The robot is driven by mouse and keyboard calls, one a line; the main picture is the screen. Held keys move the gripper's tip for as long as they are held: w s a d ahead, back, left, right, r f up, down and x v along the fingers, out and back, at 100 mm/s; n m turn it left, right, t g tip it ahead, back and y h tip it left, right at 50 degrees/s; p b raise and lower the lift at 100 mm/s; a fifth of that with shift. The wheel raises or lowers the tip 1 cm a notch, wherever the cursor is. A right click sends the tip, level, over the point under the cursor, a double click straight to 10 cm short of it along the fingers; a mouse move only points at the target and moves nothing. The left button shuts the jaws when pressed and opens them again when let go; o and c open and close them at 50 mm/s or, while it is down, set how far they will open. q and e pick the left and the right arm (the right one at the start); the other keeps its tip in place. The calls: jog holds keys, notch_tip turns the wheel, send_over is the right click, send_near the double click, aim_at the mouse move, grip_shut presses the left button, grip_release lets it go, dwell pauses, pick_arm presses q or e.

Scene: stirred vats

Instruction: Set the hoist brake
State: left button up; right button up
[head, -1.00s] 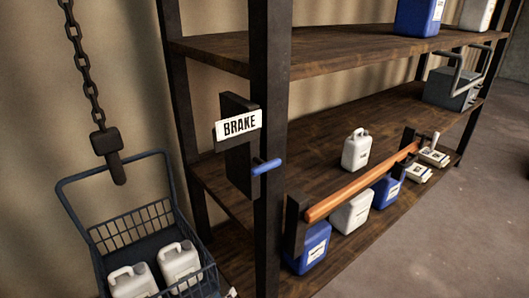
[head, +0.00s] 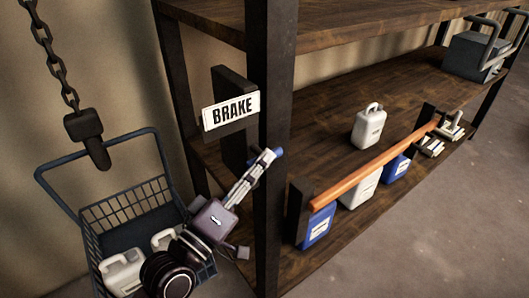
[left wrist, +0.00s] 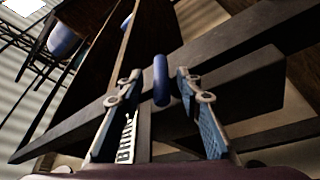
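In the left wrist view, the blue lever grip (left wrist: 160,80) stands between the two fingers of my left gripper (left wrist: 158,96), with gaps on both sides. The gripper is open. My right gripper is not in view.
A blue wire basket (head: 127,214) with white jugs hangs near a chain hook (head: 88,138) at left. The shelf post (head: 271,60) stands close beside my gripper. An orange bar (head: 375,163) runs along the shelf front. Grey floor at right is free.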

pick_arm(q)
jog(key=shift+w+d+r, duration=0.15)
jog(key=shift+w+d, duration=0.2)
jog(key=shift+w, duration=0.25)
jog(key=shift+w+d, duration=0.2)
jog(key=shift+w, duration=0.15)
grip_shut()
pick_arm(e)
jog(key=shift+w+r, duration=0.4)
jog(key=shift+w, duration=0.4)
